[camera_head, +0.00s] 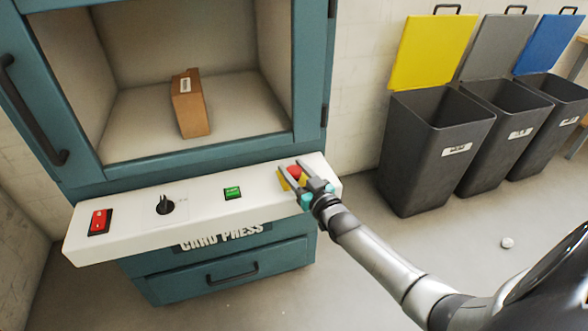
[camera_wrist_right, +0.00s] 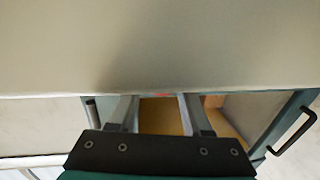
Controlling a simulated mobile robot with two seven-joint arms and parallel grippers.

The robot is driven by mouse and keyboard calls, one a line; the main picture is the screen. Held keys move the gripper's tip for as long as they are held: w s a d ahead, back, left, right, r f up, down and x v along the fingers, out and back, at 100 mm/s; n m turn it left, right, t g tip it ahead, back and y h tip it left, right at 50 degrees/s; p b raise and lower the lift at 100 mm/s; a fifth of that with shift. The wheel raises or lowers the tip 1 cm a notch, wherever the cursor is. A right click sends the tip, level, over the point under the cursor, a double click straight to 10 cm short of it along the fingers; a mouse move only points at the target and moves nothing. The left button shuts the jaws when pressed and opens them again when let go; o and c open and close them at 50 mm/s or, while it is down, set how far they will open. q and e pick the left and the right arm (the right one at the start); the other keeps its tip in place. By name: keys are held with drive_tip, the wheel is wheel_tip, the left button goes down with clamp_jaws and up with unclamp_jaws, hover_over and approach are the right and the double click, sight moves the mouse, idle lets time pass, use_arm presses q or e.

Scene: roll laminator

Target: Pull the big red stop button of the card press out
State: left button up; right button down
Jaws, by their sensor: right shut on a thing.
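The card press (camera_head: 190,215) is a teal cabinet with a white sloping control panel. The big red stop button (camera_head: 295,172) sits on a yellow base (camera_head: 284,184) at the panel's right end. My right gripper (camera_head: 297,172) reaches in from the right and is shut on the red button, one finger on each side. In the right wrist view the two fingers (camera_wrist_right: 158,100) stand apart, with a thin strip of red between their tips and the yellow base near them. Much of the button is hidden by the fingers. My left gripper is in neither view.
The panel also carries a red rocker switch (camera_head: 100,221), a black knob (camera_head: 165,205) and a green button (camera_head: 232,193). A cardboard box (camera_head: 190,105) stands in the open chamber above. Several lidded bins (camera_head: 430,150) stand at the right.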

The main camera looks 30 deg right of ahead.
drive_tip(key=shift+c, duration=1.7)
unclamp_jaws()
drive_tip(key=shift+r, duration=0.2)
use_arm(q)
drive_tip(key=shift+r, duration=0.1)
use_arm(e)
drive_tip(key=shift+s, duration=0.1)
drive_tip(key=shift+s, duration=0.25)
drive_tip(key=s+p, duration=0.2)
drive_tip(key=s, duration=0.3)
drive_tip(key=shift+s+a+p, duration=0.15)
drive_tip(key=shift+s+p, duration=0.1)
drive_tip(key=shift+p, duration=0.1)
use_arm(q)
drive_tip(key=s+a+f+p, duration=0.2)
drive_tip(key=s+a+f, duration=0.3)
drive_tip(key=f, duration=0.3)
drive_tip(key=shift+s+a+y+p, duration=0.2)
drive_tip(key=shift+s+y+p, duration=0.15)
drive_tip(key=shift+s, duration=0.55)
use_arm(e)
drive_tip(key=s, duration=0.9)
drive_tip(key=shift+a, duration=0.15)
